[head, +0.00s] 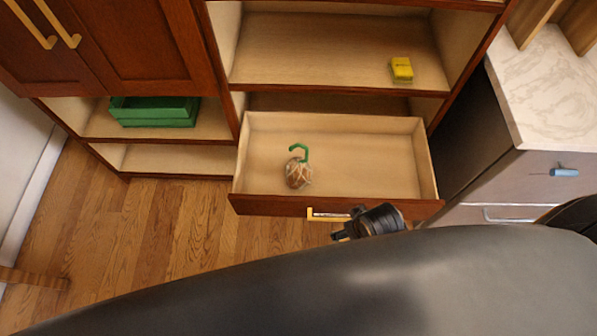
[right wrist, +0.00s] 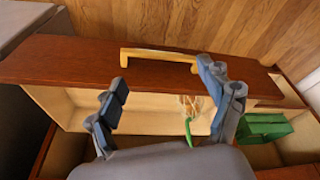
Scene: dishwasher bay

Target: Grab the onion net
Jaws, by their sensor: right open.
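The onion net (head: 299,174) is a brown netted bundle with a green hook, lying in the left part of an open drawer (head: 375,160). In the right wrist view the onion net (right wrist: 190,104) shows partly beyond the fingers, its green hook pointing toward me. My right gripper (head: 340,236) is just in front of the drawer front, near its brass handle (head: 328,215), and apart from the net. In the right wrist view my right gripper (right wrist: 163,76) has its fingers spread, with nothing between them. My left gripper is out of view.
A green crate (head: 154,112) sits on a shelf at left; it also shows in the right wrist view (right wrist: 264,128). A yellow box (head: 401,69) lies on the shelf above the drawer. A counter with a blue item (head: 564,172) stands at right.

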